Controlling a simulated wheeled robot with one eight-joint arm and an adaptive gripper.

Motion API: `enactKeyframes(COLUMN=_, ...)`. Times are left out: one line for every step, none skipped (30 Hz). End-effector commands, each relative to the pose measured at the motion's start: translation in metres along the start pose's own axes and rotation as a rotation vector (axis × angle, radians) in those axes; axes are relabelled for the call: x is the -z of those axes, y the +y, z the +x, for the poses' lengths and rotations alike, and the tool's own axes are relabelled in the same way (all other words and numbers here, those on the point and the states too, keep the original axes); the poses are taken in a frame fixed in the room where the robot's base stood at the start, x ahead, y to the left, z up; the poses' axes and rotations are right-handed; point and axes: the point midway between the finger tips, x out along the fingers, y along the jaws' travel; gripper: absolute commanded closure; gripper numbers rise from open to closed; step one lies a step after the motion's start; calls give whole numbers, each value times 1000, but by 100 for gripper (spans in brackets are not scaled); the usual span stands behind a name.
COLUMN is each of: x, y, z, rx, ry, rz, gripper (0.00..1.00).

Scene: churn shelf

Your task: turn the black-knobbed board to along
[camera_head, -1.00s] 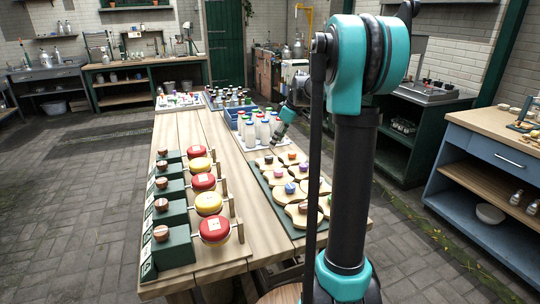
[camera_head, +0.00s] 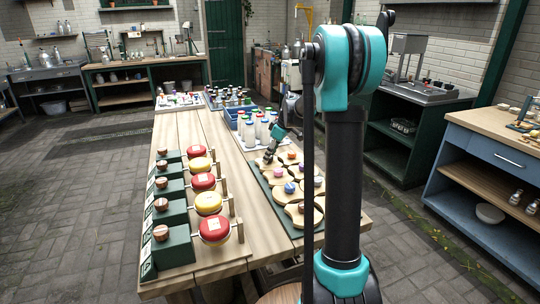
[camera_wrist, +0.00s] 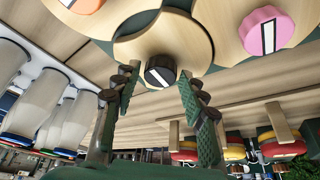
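The black knob (camera_wrist: 160,71) sits on a round wooden board (camera_wrist: 135,47) in the wrist view.
An orange knob (camera_wrist: 84,5) and a pink knob (camera_wrist: 266,31) sit on neighbouring boards close by. White bottles (camera_head: 262,130) stand just behind my gripper.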

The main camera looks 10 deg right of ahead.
Motion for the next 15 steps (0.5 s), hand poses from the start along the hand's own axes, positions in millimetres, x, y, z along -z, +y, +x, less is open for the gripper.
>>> enactKeyframes(x=0, y=0, z=0, rx=0, ry=0, rz=0, gripper=67)
enactKeyframes(x=0, y=0, z=0, rx=0, ry=0, rz=0, gripper=71)
enactKeyframes(x=0, y=0, z=0, rx=0, ry=0, rz=0, gripper=76)
enactKeyframes(x=0, y=0, z=0, rx=0, ry=0, rz=0, gripper=80)
enactKeyframes(x=0, y=0, z=0, rx=0, ry=0, rz=0, gripper=83)
enactKeyframes(x=0, y=0, z=0, rx=0, ry=0, rz=0, gripper=88)
enactKeyframes(x=0, y=0, z=0, rx=0, ry=0, rz=0, gripper=92)
enactKeyframes(x=0, y=0, z=0, rx=0, ry=0, rz=0, gripper=96)
enactKeyframes(x=0, y=0, z=0, rx=0, ry=0, rz=0, gripper=97)
enactKeyframes(x=0, y=0, z=0, rx=0, ry=0, rz=0, gripper=97)
enactKeyframes(x=0, y=0, z=0, rx=0, ry=0, rz=1, gripper=97)
enactKeyframes(x=0, y=0, z=0, rx=-1, ry=0, rz=3, gripper=97)
enactKeyframes(x=0, y=0, z=0, rx=-2, ry=0, rz=5, gripper=97)
enactKeyframes(x=0, y=0, z=0, rx=-4, ry=0, rz=8, gripper=97)
enactKeyframes(x=0, y=0, z=0, rx=-7, ry=0, rz=15, gripper=97)
